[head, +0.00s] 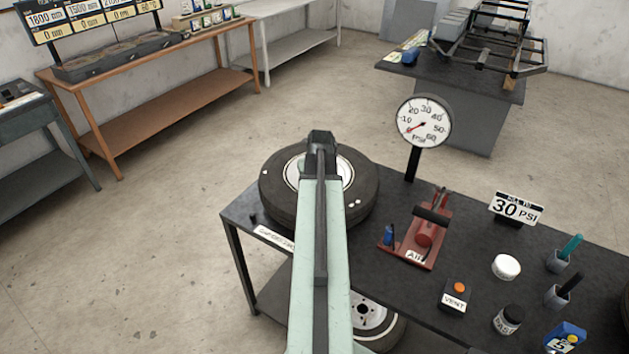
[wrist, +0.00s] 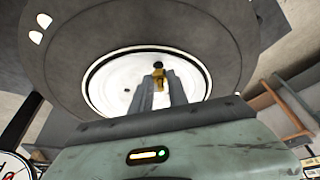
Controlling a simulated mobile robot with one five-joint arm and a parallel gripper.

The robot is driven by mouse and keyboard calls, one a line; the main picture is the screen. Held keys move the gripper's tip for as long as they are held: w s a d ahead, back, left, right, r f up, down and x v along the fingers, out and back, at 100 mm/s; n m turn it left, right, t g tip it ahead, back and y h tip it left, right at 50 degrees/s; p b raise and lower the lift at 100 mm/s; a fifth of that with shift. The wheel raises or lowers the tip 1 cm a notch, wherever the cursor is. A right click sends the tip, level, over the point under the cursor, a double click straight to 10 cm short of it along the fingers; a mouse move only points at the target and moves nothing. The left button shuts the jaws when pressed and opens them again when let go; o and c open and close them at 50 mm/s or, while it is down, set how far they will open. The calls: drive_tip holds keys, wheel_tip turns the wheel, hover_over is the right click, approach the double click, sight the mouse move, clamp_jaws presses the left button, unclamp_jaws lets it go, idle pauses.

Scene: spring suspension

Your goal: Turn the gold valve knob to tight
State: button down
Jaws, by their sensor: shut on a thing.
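A dark round tip shows just above the gold part. In the head view the tire (head: 275,198) lies flat on the dark workbench (head: 238,213). My arm reaches over the tire, and my gripper (head: 321,140) is at its far side. The knob is hidden in the head view.
A pressure gauge (head: 423,121) on a post stands right of the tire. A red air pump (head: 424,232), an orange-button vent box (head: 456,294) and a "30 PSI" sign (head: 516,208) stand farther right. A second wheel (head: 378,322) sits below the bench top.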

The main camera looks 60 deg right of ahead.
drive_tip(key=c, duration=1.3)
unclamp_jaws()
drive_tip(key=p+v, duration=0.7)
drive_tip(key=shift+s+r, duration=0.15)
drive_tip(key=shift+r, duration=0.25)
drive_tip(key=shift+a, duration=0.1)
